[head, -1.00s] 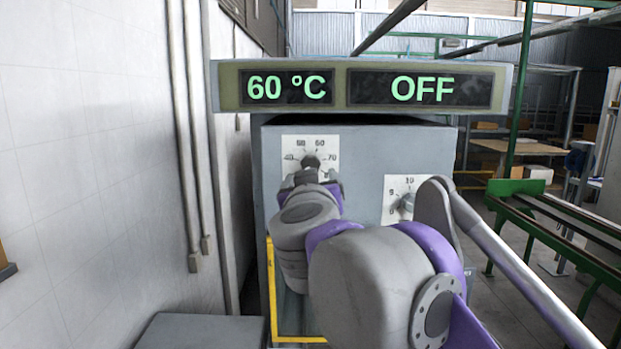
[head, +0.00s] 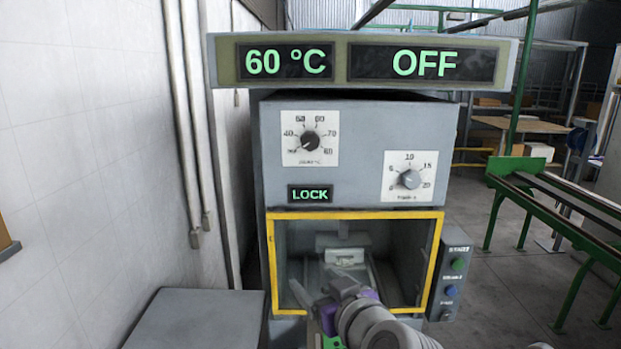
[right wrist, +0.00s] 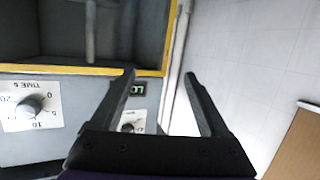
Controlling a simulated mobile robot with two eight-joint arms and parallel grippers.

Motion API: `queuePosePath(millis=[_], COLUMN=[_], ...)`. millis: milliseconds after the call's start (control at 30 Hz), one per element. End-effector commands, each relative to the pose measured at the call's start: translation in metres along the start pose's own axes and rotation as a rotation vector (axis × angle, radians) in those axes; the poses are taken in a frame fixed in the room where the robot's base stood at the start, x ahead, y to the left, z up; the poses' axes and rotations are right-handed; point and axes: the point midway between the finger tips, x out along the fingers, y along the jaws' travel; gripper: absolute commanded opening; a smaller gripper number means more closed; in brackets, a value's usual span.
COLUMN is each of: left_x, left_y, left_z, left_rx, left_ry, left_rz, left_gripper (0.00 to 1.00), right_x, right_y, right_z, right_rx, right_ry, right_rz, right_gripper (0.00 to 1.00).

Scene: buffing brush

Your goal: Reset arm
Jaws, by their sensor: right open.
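My right arm comes in from the bottom right, low in front of the machine's window. My right gripper (head: 322,294) is there, small and partly hidden by the wrist. In the right wrist view the gripper (right wrist: 160,85) has its two fingers wide apart with nothing between them. The machine (head: 355,185) has a black temperature knob (head: 310,141), a grey timer knob (head: 410,179) and a yellow-framed window (head: 355,214). The gripper is below and apart from both knobs. My left gripper is not in view.
The display above (head: 365,62) reads 60 °C and OFF. A small sign (head: 310,194) reads LOCK. A button box (head: 452,275) is right of the window. A grey block (head: 195,318) stands at lower left beside the white wall. A green rack (head: 560,205) is at right.

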Motion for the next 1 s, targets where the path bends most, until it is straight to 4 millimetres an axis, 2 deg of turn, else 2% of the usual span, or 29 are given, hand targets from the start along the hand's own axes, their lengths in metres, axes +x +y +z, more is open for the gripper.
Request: queuePosePath(millis=[33,100,167,200,300,400,500,600,700,1000], left_x=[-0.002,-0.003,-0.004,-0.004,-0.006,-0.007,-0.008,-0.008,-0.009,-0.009], left_y=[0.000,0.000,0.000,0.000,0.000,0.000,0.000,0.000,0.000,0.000], left_z=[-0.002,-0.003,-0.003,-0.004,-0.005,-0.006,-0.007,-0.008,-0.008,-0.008], left_rx=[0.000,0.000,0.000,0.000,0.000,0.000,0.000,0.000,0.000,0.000], left_ry=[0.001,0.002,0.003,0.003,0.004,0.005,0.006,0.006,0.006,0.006], left_rz=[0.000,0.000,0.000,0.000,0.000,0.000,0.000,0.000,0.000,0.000], left_gripper=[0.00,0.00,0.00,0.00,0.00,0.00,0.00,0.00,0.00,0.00], right_x=[-0.009,-0.022,-0.036,-0.046,-0.076,-0.108,-0.135,-0.154,-0.164,-0.165], right_y=[0.005,0.008,0.013,0.017,0.027,0.036,0.043,0.047,0.049,0.049], right_z=[0.039,0.091,0.136,0.164,0.233,0.291,0.334,0.360,0.372,0.373], right_rx=[0.017,0.047,0.076,0.098,0.155,0.211,0.258,0.289,0.306,0.307], right_ry=[-0.074,-0.184,-0.280,-0.343,-0.497,-0.631,-0.731,-0.794,-0.824,-0.827], right_rz=[-0.008,-0.014,-0.003,0.011,0.068,0.142,0.215,0.269,0.297,0.300], right_gripper=[0.79,0.79,0.79,0.79,0.79,0.79,0.79,0.79,0.79,0.79])
